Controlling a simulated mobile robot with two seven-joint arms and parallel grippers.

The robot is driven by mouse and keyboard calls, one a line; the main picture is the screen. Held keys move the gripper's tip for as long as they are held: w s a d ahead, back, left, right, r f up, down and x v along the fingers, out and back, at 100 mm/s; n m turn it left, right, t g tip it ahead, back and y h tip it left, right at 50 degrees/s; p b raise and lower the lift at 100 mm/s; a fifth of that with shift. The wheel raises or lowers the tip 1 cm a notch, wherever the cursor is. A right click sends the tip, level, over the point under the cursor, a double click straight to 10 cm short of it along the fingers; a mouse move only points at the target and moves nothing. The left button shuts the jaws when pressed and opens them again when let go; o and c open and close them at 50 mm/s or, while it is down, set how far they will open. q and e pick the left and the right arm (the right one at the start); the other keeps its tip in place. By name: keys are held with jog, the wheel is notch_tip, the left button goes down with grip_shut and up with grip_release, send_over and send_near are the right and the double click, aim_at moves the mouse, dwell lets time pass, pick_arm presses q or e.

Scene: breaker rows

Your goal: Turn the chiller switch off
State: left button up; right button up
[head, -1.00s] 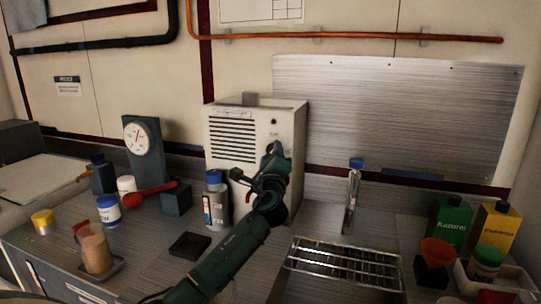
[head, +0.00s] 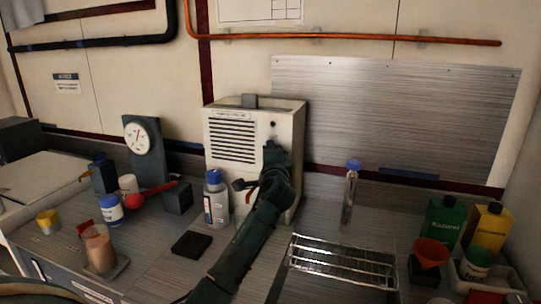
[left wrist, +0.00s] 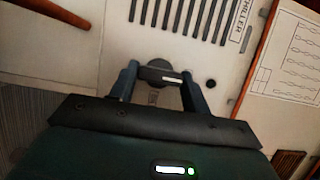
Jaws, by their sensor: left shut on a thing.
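The chiller (head: 237,168) is a pale box with dark vent slots, standing at the back of the bench. It also shows in the left wrist view (left wrist: 112,32), with its label reading CHILLER. Its switch (left wrist: 160,74) is a round dark knob with a bar-shaped handle carrying a pale mark. My left gripper (left wrist: 160,82) is at the chiller's front, its two fingers on either side of the handle and shut on it. In the head view my left gripper (head: 270,152) and wrist hide the switch. My right gripper is not in view.
A blue-capped bottle (head: 216,200) stands close left of my left arm. A wire rack (head: 342,265) and a blue-capped tube (head: 350,195) are to the right. A dark square pad (head: 191,244) lies in front. A dial gauge (head: 143,138) stands further left.

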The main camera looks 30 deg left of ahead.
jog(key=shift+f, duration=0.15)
pick_arm(q)
jog(key=o, duration=1)
jog(key=shift+c, duration=0.2)
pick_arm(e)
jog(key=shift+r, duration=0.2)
pick_arm(q)
jog(key=b+v, duration=0.1)
jog(key=v, duration=1.2)
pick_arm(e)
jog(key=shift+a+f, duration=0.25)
pick_arm(q)
jog(key=shift+s+d, duration=0.1)
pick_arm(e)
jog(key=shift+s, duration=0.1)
